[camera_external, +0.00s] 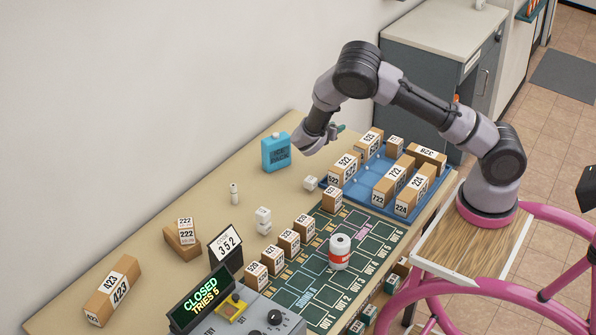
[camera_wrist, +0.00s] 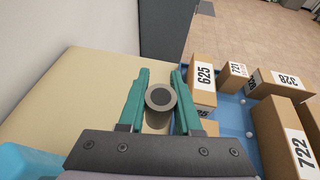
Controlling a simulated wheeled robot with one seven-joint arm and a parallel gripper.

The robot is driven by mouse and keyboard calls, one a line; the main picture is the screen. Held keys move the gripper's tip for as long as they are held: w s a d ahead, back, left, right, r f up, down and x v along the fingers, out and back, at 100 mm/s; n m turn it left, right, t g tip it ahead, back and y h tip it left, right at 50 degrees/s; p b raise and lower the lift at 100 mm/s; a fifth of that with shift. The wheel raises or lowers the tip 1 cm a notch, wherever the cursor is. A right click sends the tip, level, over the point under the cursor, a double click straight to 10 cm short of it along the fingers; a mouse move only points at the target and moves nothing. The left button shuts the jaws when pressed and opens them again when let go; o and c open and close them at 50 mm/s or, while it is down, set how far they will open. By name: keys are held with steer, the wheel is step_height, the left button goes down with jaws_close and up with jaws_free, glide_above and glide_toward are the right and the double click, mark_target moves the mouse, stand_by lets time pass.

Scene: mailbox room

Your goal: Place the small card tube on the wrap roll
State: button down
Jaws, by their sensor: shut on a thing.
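My gripper (camera_external: 338,130) is raised above the far end of the table, beside the blue tray. In the wrist view, its teal fingers (camera_wrist: 160,92) are shut on the small card tube (camera_wrist: 160,98), which shows as a grey ring end with a dark centre. The tube's length is mostly hidden, and I cannot make the tube out in the external view. The wrap roll (camera_external: 340,250), white with red markings and a dark hole on top, stands upright on the green sorting mat, well nearer the camera than my gripper.
The blue tray (camera_external: 375,188) holds several numbered boxes. A blue bottle (camera_external: 276,152) stands near the wall. A row of small boxes (camera_external: 289,241) lines the mat's left side. White cubes (camera_external: 263,220) and a small white cylinder (camera_external: 234,194) stand on the bare tabletop.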

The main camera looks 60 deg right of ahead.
steer(key=s+a+r+n+t, duration=0.1)
steer(key=a+r+n+t, duration=0.1)
steer(key=a, duration=0.8)
step_height(320, 180, up, 7)
steer(key=n+t+y, duration=0.5)
steer(key=n+t, duration=0.2)
glide_above(339, 252)
steer(key=w+d, duration=0.4)
step_height(339, 252, down, 10)
steer(key=shift+s, duration=0.25)
steer(key=c, duration=0.6)
jaws_free()
steer(key=shift+f, duration=0.1)
